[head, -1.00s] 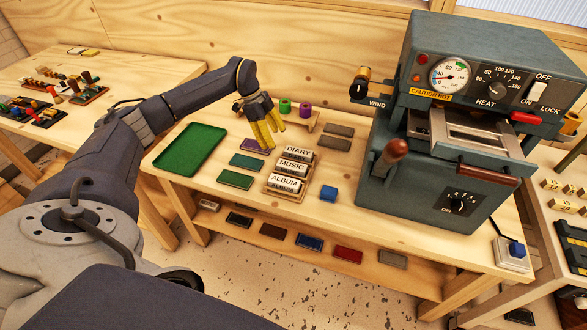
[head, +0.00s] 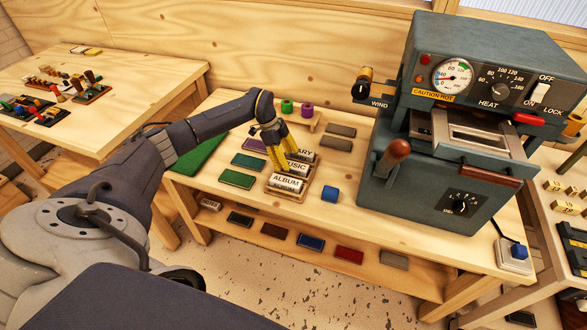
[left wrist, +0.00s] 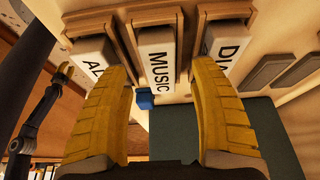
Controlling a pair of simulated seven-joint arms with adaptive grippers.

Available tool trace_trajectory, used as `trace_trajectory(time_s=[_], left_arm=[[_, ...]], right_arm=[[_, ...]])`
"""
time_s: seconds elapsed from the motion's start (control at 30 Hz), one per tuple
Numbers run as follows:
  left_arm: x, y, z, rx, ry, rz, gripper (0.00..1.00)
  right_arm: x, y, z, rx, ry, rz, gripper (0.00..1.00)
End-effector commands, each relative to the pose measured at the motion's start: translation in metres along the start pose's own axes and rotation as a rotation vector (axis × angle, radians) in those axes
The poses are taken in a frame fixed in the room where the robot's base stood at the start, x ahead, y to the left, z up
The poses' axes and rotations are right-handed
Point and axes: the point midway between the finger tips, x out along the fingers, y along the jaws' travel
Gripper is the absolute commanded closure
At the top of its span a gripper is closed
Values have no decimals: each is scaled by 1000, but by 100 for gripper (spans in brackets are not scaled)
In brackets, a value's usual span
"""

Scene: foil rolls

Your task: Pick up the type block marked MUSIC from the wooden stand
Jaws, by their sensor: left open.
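The white type block marked MUSIC (head: 297,169) stands in the middle of the wooden stand (head: 288,193), partly hidden by my left gripper (head: 284,166) in the head view. In the left wrist view the MUSIC block (left wrist: 158,70) lies between the two yellow fingers of my left gripper (left wrist: 164,85). The gripper is open, with a gap on both sides of the block. The ALBUM block (head: 286,184) is on the near side and the DIARY block (head: 303,154) on the far side, partly covered by the fingers.
A blue cube (head: 330,194) sits right of the stand. Green slabs (head: 237,179) and a green tray (head: 199,153) lie to its left. The large press machine (head: 450,150) stands to the right. Grey slabs (head: 335,144) and coloured rolls (head: 306,110) are behind.

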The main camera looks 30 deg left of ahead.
Motion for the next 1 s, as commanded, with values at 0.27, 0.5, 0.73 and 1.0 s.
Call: trace_trajectory(time_s=[0.27, 0.5, 0.73, 1.0], left_arm=[[31, 0, -2, -1, 0, 0, 38], [32, 0, -1, -1, 0, 0, 38], [33, 0, -1, -1, 0, 0, 38], [34, 0, -1, 0, 0, 0, 43]], right_arm=[[0, 0, 0, 0, -1, 0, 75], [0, 0, 1, 0, -1, 0, 75], [0, 0, 1, 0, -1, -1, 75], [0, -1, 1, 0, -1, -1, 75]])
